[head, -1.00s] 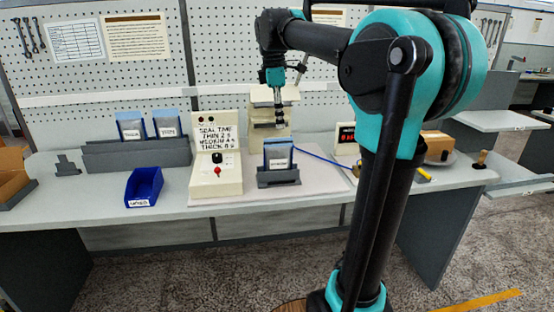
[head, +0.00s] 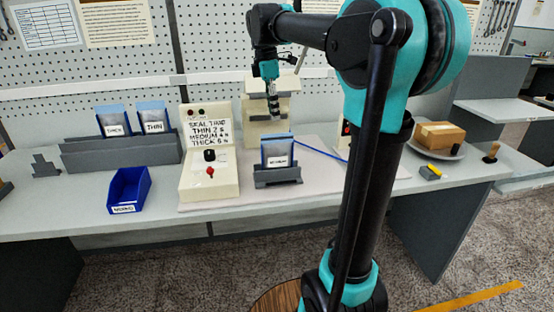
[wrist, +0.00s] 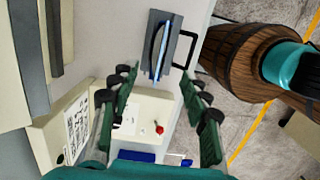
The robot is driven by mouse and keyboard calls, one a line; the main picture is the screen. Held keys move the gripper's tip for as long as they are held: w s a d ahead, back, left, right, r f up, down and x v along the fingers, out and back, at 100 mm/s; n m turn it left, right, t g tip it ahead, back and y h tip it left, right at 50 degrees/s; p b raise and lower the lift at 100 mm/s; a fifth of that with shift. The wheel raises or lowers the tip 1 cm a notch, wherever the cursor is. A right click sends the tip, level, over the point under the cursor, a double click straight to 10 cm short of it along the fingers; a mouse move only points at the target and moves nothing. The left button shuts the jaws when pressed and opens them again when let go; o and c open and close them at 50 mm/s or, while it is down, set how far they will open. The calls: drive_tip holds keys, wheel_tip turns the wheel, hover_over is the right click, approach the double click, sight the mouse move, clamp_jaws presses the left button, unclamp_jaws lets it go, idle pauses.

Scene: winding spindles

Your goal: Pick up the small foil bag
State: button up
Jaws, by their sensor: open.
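A foil bag with a blue edge and a white label (head: 277,153) stands upright in a small grey holder (head: 278,180) on a pale mat. It also shows edge-on in the wrist view (wrist: 158,48), above the gap between my fingers. Two similar foil bags, labelled THICK (head: 113,118) and THIN (head: 153,117), stand in a grey rack at the left. My gripper (head: 273,114) points down, open and empty, above and behind the holder. In the wrist view, its fingers (wrist: 162,84) are spread wide, with the bag beyond their tips. I cannot tell any bag's exact size.
A beige control box (head: 210,175) with a red knob stands left of the holder. A blue bin (head: 128,190) is farther left. A cream machine (head: 265,105) stands behind my gripper. A brown box (head: 440,134) on a plate and a yellow-and-grey block (head: 430,172) are at the right.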

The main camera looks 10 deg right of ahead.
sight(277, 141)
drive_tip(key=f, duration=0.7)
drive_tip(key=d+f, duration=0.1)
drive_tip(key=f, duration=0.2)
drive_tip(key=shift+d+f, duration=0.1)
drive_tip(key=shift+f, duration=0.25)
drive_tip(key=shift+f, duration=0.25)
idle(0.3)
clamp_jaws()
